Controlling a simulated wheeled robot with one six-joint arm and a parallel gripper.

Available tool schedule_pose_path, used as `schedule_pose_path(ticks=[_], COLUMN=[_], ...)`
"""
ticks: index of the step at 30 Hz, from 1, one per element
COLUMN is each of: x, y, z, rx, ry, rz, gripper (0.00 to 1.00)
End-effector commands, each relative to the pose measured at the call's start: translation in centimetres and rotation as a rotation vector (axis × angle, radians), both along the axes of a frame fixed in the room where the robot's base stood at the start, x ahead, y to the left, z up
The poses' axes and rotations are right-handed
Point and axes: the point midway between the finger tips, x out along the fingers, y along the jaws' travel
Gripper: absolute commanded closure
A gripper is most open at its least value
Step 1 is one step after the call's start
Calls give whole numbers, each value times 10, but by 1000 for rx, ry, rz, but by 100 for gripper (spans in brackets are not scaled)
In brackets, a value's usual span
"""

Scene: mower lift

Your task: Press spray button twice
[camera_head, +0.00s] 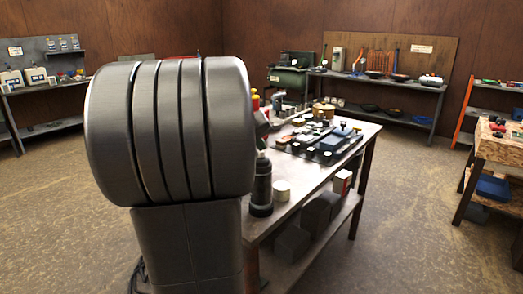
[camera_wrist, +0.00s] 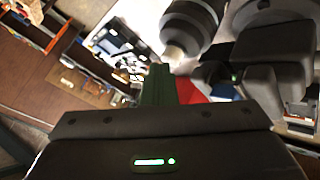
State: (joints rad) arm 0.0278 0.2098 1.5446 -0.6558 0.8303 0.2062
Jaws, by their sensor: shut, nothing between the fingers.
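A dark bottle (camera_head: 262,190) with a narrowed top stands upright at the near corner of the metal worktable (camera_head: 282,207), just right of my arm. A dark, tapered, bottle-like shape with a pale tip (camera_wrist: 173,50) shows past my gripper in the wrist view; I cannot tell if it is that bottle. My gripper (camera_wrist: 174,88) shows its black body and light low in the wrist view. A green and a red piece stand close together beyond it, and it is shut and empty. My arm hides the gripper in the head view. No spray button is clearly made out.
A tray of parts (camera_head: 318,143) takes up much of the tabletop. Shelves (camera_head: 395,105) line the back wall, and a wooden bench (camera_head: 497,148) stands at right. The floor (camera_head: 405,215) between table and bench is clear.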

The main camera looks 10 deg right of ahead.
Motion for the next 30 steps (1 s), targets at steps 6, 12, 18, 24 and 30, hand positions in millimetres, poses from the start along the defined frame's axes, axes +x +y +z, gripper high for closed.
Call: schedule_pose_path(ticks=[6,12,18,24,30], x=[0,0,0,0,0], y=[0,0,0,0,0], z=[0,10,32,52,63], rx=[0,0,0,-1,-1], ry=[0,-2,-3,-3,-3], rz=[0,1,1,1,1], gripper=[100,100,100,100,100])
